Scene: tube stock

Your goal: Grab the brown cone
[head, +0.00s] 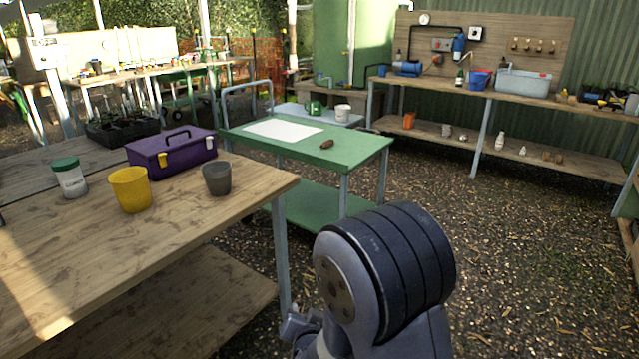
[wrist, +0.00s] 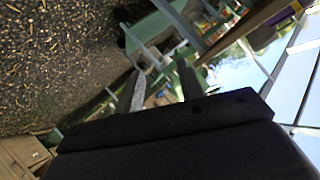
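The brown cone (head: 327,144) is a small dark brown lump lying on the green table (head: 360,151), near its right front edge and to the right of a white sheet. My gripper (wrist: 160,72) shows in the wrist view with its two fingers apart and nothing between them. In the head view my arm fills the lower middle, in front of and well short of the green table. I cannot make out the cone in the wrist view.
A wooden table (head: 110,262) at the left holds a purple toolbox (head: 172,152), a yellow pot (head: 130,190), a grey pot (head: 217,179) and a white jar (head: 70,180). A blue-grey trolley (head: 290,112) stands behind the green table. Gravel floor (head: 500,240) is open to the right.

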